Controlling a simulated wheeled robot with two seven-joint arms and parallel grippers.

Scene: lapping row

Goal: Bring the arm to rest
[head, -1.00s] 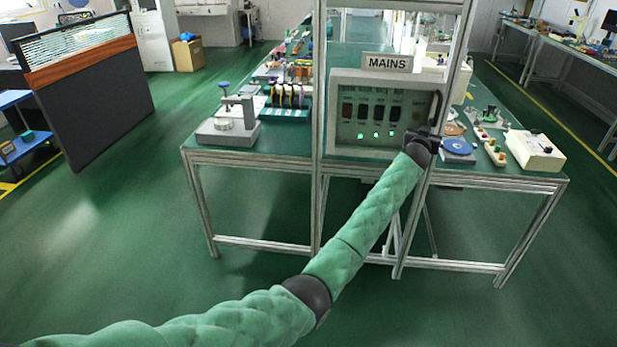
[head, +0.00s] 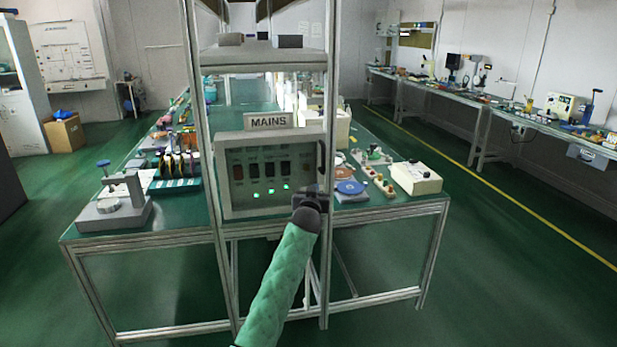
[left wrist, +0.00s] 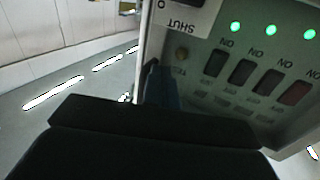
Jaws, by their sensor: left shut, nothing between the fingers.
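My left gripper (head: 311,190) is at the lower right edge of the grey mains panel (head: 227,210), under a dark upright handle-like part (head: 321,160). It is shut and empty; its fingertips are small and dark here, so I cannot tell whether they touch the panel. My green padded left arm (head: 282,285) reaches up to it from below. In the left wrist view, the black gripper body fills the bottom, and the panel face (left wrist: 205,75) shows upside down, with dark switches, lit green lamps and a "SHUT" label. My right gripper is out of view.
The panel stands on a green bench (head: 385,208) between metal posts (head: 203,130). A press-like stand (head: 122,205) is left of it; a blue disc (head: 350,187) and a cream box (head: 416,178) are right. Green floor is open on the right (head: 490,270).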

